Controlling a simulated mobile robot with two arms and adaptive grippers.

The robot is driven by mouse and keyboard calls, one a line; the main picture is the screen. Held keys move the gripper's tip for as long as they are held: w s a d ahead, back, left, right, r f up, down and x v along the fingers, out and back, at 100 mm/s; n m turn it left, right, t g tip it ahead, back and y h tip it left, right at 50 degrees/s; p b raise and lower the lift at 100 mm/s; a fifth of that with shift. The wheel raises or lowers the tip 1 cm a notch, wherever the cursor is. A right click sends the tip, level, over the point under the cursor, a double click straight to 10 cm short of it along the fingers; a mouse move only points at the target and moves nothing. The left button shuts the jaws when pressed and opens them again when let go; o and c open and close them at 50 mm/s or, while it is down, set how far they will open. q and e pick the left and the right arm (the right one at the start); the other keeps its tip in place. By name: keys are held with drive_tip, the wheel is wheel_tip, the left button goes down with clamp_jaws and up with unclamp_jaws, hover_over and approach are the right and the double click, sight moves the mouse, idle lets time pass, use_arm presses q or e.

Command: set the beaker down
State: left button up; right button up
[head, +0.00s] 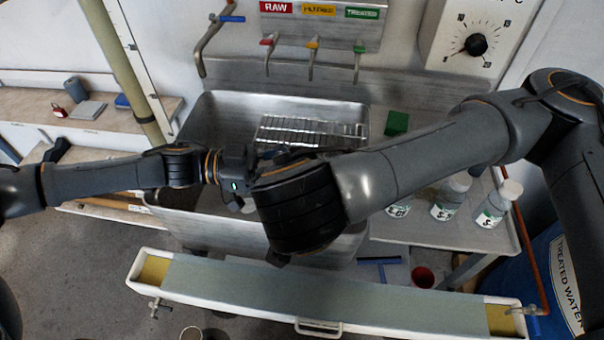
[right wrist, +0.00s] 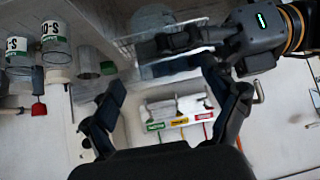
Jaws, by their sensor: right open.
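In the right wrist view a clear round vessel (right wrist: 153,19), possibly the beaker, shows at the top, close to the dark fingers of my left gripper (right wrist: 165,46). I cannot tell whether they touch it. In the head view my left gripper (head: 250,180) is over the sink, its fingers partly covered by my right arm.
The steel sink (head: 225,110) holds a wire rack (head: 310,131). Labelled taps (head: 313,58) stand behind it. Several bottles (head: 447,198) and a green block (head: 397,122) are on the right counter. A long trough (head: 320,297) runs along the front. Both arms are close together above the sink.

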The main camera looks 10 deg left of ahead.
drive_tip(key=x, duration=0.6)
drive_tip(key=shift+s, duration=0.1)
drive_tip(key=shift+c, duration=0.2)
drive_tip(key=c, duration=1.1)
use_arm(q)
drive_tip(key=o, duration=1.3)
drive_tip(key=shift+c, duration=0.2)
use_arm(e)
drive_tip(key=shift+c, duration=0.6)
use_arm(q)
drive_tip(key=shift+a, duration=0.15)
